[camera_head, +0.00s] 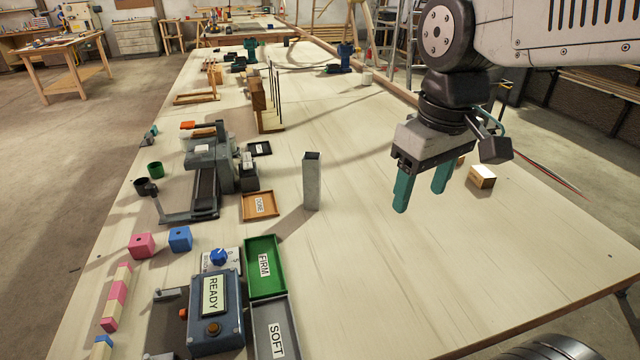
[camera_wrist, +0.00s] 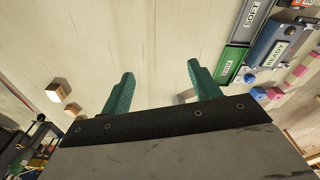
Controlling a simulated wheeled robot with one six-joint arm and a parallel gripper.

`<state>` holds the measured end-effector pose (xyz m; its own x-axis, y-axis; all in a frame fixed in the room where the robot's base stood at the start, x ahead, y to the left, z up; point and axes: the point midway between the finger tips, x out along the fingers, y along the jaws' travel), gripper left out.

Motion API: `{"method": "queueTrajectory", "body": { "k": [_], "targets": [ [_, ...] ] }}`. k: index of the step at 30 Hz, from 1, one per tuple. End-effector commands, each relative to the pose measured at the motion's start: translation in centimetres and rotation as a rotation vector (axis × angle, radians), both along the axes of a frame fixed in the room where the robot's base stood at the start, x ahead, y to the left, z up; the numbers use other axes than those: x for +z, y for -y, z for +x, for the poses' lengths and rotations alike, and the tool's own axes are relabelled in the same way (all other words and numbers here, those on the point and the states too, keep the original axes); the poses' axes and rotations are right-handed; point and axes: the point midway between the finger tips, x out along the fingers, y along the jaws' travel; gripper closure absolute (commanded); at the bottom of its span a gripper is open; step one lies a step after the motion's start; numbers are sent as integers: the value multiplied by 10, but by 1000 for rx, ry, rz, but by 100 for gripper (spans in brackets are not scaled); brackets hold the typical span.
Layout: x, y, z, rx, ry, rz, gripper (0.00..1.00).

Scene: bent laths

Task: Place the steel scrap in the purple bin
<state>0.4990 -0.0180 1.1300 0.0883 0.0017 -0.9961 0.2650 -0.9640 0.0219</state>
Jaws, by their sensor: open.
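I see no purple bin in either view. Nothing is clearly recognisable as steel scrap; an upright grey square post (camera_head: 312,182) stands on the bench left of my gripper and looks like metal, but I cannot tell if it is the scrap. My gripper (camera_head: 421,198) has teal fingers spread apart, with nothing between them, above the bare bench top. It also shows open and empty in the wrist view (camera_wrist: 160,72). The trays in sight are a green one marked FIRM (camera_head: 278,268), a grey one marked SOFT (camera_head: 292,344) and an orange-brown one (camera_head: 274,206).
A small wooden block (camera_head: 482,177) lies right of my gripper. A grey machine (camera_head: 222,170), a blue READY box (camera_head: 232,312), a pink cube (camera_head: 143,245) and a blue cube (camera_head: 180,238) fill the left side. The bench (camera_head: 420,270) is clear at centre and front right.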

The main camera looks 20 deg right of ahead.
Motion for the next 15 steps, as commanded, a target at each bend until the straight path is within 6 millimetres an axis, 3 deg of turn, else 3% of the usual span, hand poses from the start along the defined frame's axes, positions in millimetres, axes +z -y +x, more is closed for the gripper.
{"method": "queueTrajectory", "body": {
  "k": [1,8,15],
  "targets": [
    [3,-4,24,64,-13,-5,38],
    [2,-29,128,376,-42,-23,38],
    [-32,-64,231,695,-68,-36,38]
  ]
}}
